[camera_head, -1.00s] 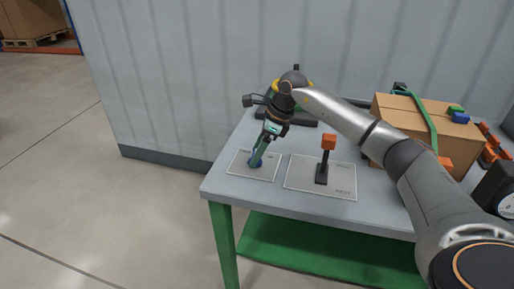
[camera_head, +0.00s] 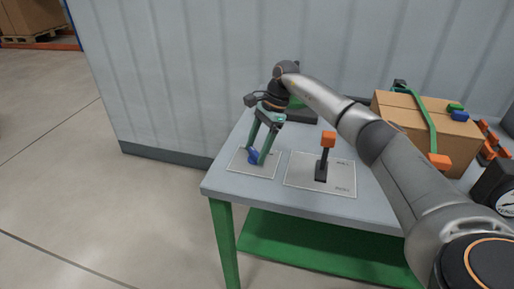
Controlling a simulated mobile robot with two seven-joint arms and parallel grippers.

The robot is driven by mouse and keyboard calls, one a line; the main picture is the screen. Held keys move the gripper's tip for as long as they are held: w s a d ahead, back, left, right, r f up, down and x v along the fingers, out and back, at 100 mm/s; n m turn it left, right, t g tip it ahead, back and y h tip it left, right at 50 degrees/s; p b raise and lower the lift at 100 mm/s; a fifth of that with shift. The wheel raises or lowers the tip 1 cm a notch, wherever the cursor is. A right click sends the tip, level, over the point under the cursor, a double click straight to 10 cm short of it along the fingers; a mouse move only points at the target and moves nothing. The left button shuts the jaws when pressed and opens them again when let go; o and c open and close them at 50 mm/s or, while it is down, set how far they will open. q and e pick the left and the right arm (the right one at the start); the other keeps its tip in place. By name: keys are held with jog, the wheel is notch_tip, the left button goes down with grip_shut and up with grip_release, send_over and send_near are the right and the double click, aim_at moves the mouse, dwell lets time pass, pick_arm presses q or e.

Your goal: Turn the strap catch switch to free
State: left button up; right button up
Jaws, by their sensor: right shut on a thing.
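The blue switch knob (camera_head: 252,157) stands on a pale plate (camera_head: 238,166) at the left end of the table; I take it as the strap catch switch. My right gripper (camera_head: 257,156) reaches down to it from above, its green fingers on either side, shut on the knob. The fingers partly hide the knob, and the plate's lettering is too small to read. My left gripper is out of view.
An orange-topped lever (camera_head: 328,140) stands on a second plate (camera_head: 335,184) just right of the switch. A cardboard box (camera_head: 400,113) with a green strap (camera_head: 431,130) is at the back right. A dial gauge (camera_head: 507,200) sits at the right edge.

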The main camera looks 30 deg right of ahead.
dwell(0.4)
jog(key=o, duration=1.4)
jog(key=p+v, duration=0.1)
jog(key=v, duration=1.1)
jog(key=shift+r, duration=0.3)
jog(key=shift+f, duration=0.1)
